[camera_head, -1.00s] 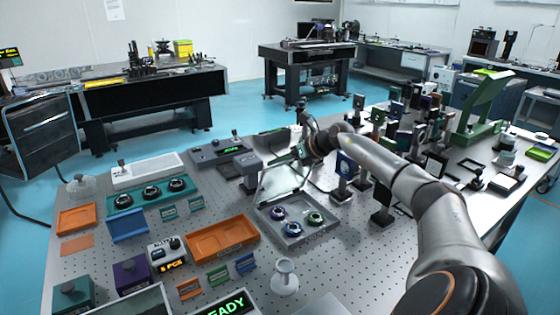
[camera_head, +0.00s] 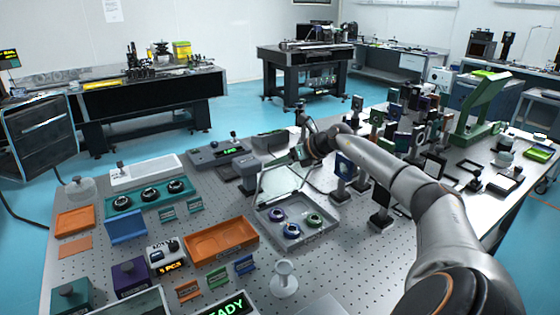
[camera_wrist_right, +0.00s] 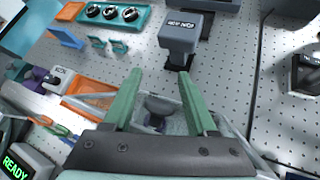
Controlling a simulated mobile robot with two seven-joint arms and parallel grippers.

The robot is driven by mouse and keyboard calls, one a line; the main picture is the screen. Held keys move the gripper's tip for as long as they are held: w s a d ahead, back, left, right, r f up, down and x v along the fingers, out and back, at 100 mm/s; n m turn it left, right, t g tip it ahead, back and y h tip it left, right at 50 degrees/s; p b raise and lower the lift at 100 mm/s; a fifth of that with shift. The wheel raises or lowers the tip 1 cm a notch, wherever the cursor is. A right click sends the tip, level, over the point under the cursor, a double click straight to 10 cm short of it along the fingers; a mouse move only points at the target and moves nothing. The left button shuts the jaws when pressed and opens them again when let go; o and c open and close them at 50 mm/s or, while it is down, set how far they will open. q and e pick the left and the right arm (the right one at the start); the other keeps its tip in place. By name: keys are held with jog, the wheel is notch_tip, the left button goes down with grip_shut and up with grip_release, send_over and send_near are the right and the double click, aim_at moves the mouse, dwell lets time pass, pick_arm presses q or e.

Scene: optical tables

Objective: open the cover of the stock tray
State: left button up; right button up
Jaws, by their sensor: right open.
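The grey stock tray (camera_head: 314,238) sits on the perforated table, with several ringed optics inside. Its clear cover (camera_head: 281,184) stands raised and tilted at the tray's far side, its thin frame rising from the back edge. My right gripper (camera_head: 287,161), with green fingers, is at the upper part of the cover. In the right wrist view my right gripper (camera_wrist_right: 161,75) is open, and a dark knob (camera_wrist_right: 158,106) on a clear panel shows between and below its fingers. I cannot tell if the fingers touch it. My left gripper is not in view.
An orange tray (camera_head: 221,243) lies left of the stock tray, and a white pedestal (camera_head: 284,278) stands in front. A grey block (camera_wrist_right: 180,38) is beyond the fingers. Mounted optics (camera_head: 381,210) crowd the right, close to my arm.

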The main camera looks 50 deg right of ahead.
aim_at(289, 175)
jog(key=shift+s+d+r, duration=0.4)
jog(key=shift+d, duration=0.05)
jog(key=shift+s+r, duration=0.3)
jog(key=shift+r, duration=0.4)
jog(key=shift+s+d+r, duration=0.2)
jog(key=shift+s+r, duration=0.1)
jog(key=shift+r, duration=0.2)
jog(key=shift+s+d+r, duration=0.2)
jog(key=shift+s+r, duration=0.05)
jog(key=shift+r, duration=0.25)
jog(key=shift+s+d+r+b, duration=0.25)
jog(key=shift+s+r, duration=0.2)
jog(key=shift+r, duration=0.35)
jog(key=shift+s+d+r+b, duration=0.25)
jog(key=shift+s+r, duration=0.2)
jog(key=shift+r, duration=0.4)
jog(key=shift+s+d+r+b, duration=0.25)
jog(key=shift+s+r, duration=0.2)
jog(key=shift+r, duration=0.35)
jog(key=shift+s+d+r, duration=0.15)
jog(key=shift+s+r, duration=0.2)
jog(key=shift+r, duration=0.35)
jog(key=shift+s+d+r, duration=0.15)
jog(key=shift+s+r, duration=0.2)
jog(key=shift+r, duration=0.3)
